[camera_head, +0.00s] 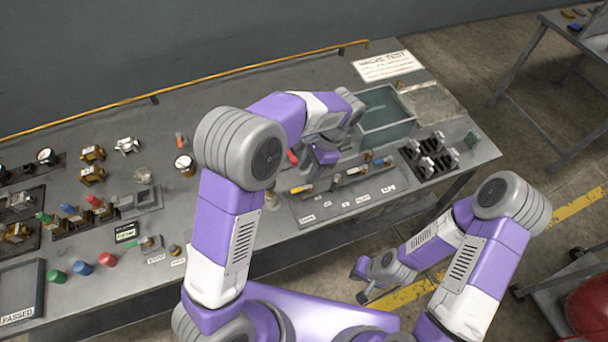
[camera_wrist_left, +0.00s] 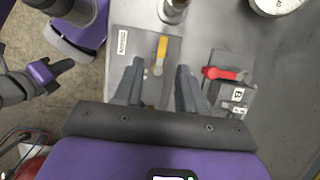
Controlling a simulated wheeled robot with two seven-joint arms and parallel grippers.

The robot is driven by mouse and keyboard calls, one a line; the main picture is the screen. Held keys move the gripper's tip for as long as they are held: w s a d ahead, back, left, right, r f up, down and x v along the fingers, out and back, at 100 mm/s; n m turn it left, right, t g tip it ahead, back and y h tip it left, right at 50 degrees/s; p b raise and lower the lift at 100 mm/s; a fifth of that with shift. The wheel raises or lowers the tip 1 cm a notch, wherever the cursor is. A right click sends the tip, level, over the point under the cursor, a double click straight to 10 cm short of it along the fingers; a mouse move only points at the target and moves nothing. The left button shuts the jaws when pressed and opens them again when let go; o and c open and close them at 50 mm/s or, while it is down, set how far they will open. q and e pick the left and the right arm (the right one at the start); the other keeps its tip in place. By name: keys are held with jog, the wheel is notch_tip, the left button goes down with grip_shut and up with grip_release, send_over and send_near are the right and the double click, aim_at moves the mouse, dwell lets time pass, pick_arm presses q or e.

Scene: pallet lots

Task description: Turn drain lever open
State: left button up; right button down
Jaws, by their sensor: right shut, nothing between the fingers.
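The yellow drain lever (camera_wrist_left: 162,48) sits on a grey plate with a small white label, seen in the left wrist view. It also shows in the head view (camera_head: 300,189), below my left gripper. My left gripper (camera_wrist_left: 160,68) is open and empty, its two fingertips to either side of the lever's near end. I cannot tell whether they touch it or how high they are above it. In the head view my left gripper (camera_head: 318,157) is partly hidden by its own wrist. My right gripper (camera_head: 366,292) is shut and empty, low in front of the bench.
A red lever (camera_wrist_left: 225,74) on a block marked B stands close to the right of my left fingers. A metal fitting (camera_wrist_left: 173,10) and a round gauge (camera_wrist_left: 275,4) are nearby.

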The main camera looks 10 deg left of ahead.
aim_at(297, 190)
pick_arm(q)
jog(key=shift+w+f, duration=0.3)
jog(key=shift+w, duration=0.15)
jog(key=shift+f, duration=0.1)
jog(key=x, duration=0.2)
jog(key=b+x, duration=0.1)
jog(key=x, duration=0.4)
jog(key=shift+s+a+b, duration=0.1)
jog(key=shift+s+b, duration=0.2)
pick_arm(e)
jog(key=shift+w+f, duration=0.25)
jog(key=shift+f, duration=0.8)
pick_arm(q)
jog(key=shift+c, duration=0.2)
grip_shut()
